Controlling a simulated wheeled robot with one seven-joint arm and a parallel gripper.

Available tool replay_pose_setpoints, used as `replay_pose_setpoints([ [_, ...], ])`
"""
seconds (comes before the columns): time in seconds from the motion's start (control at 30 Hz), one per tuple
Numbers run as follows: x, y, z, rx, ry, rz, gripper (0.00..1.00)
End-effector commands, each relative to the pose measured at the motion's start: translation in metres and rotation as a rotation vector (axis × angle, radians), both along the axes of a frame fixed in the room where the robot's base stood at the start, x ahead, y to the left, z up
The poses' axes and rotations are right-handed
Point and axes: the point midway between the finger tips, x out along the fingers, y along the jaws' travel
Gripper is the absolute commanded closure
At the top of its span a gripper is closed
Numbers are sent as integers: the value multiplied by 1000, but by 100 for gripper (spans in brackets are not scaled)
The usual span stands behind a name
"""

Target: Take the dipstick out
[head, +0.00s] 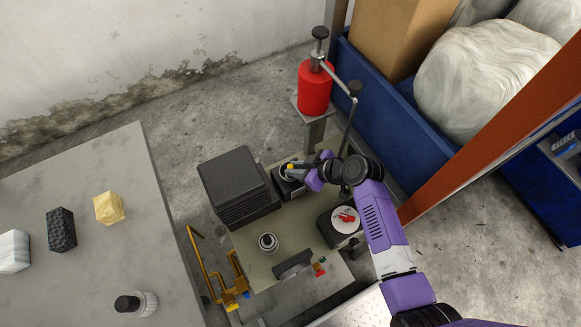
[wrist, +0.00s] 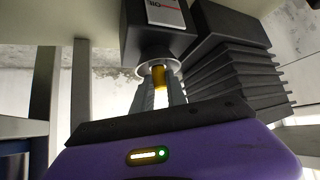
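The dipstick (wrist: 159,76) shows a yellow handle standing at a pale round collar on a dark block in the wrist view. In the head view the yellow handle (head: 290,167) shows on the dark unit at the back of the press table. My gripper (head: 303,170) reaches it from the right. In the wrist view my gripper's two grey fingers (wrist: 160,92) lie along both sides of the handle, with no clear gap, and look shut on it. The handle is still at the collar. The rest of the dipstick is hidden.
A stack of black plates (head: 238,185) stands left of the dark unit. A red cylinder with a pump lever (head: 315,88) stands behind. A dark box with a red-and-white top (head: 342,222) is at right. A grey table (head: 90,235) holds several small items at left.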

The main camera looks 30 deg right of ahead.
Motion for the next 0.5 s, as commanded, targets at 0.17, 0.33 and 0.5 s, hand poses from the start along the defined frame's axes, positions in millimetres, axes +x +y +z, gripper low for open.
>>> replay_pose_setpoints([
  [0.17, 0, 0, 0, 0, 0, 0, 100],
  [0.33, 0, 0, 1, 0, 0, 0, 100],
  [0.5, 0, 0, 7, 0, 0, 0, 100],
])
